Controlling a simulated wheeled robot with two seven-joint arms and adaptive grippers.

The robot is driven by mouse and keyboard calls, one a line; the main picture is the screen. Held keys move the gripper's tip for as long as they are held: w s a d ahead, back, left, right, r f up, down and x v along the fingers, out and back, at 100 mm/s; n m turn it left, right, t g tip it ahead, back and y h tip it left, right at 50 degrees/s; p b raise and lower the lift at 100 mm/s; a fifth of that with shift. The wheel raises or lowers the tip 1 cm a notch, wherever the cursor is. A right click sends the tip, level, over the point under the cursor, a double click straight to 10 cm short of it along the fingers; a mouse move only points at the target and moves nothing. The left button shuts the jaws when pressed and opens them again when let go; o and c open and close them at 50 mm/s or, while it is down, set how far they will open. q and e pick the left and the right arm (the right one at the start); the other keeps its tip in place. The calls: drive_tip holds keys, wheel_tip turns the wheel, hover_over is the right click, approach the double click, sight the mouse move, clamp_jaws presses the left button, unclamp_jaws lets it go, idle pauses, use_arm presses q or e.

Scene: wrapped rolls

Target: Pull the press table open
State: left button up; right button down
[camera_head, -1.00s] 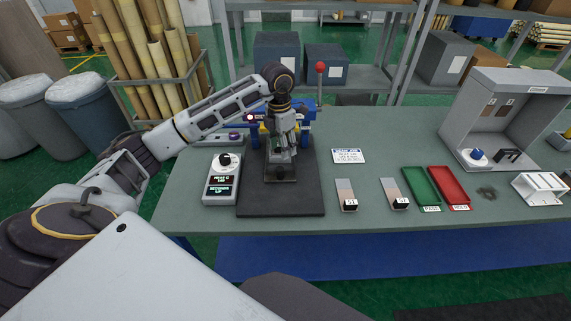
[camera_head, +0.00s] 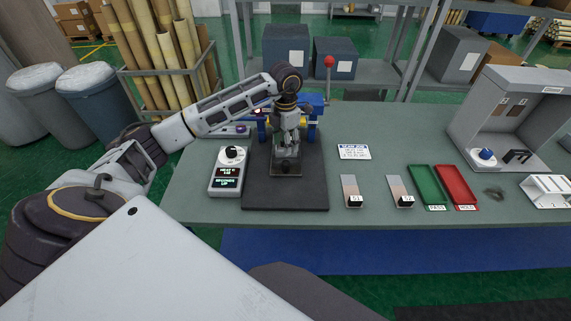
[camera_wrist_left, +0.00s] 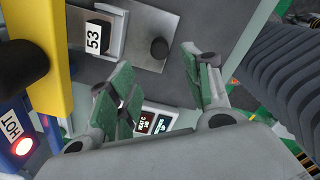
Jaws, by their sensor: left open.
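The press (camera_head: 310,118) has a blue and yellow frame and a red-knobbed lever (camera_head: 328,62). It stands on a dark base plate (camera_head: 285,195), largely hidden behind my left arm. Its grey press table (camera_head: 286,169) shows just below my left gripper (camera_head: 287,143). In the left wrist view the press table (camera_wrist_left: 135,22) carries a dark block labelled 53 (camera_wrist_left: 97,37) and has a round black knob (camera_wrist_left: 159,48). My left gripper (camera_wrist_left: 155,75) is open, its green-padded fingers spread and empty, with the knob just beyond the fingertips. My right gripper is out of view.
A control box (camera_head: 229,170) stands left of the base plate. To the right lie a sign (camera_head: 353,152), two sample strips (camera_head: 350,188), a green tray (camera_head: 427,186) and a red tray (camera_head: 457,184). A grey booth (camera_head: 510,115) stands far right.

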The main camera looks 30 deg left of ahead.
sight(285, 163)
use_arm(q)
drive_tip(key=shift+f+p, duration=0.85)
drive_tip(key=shift+f, duration=4.7)
drive_tip(key=shift+c, duration=0.2)
clamp_jaws()
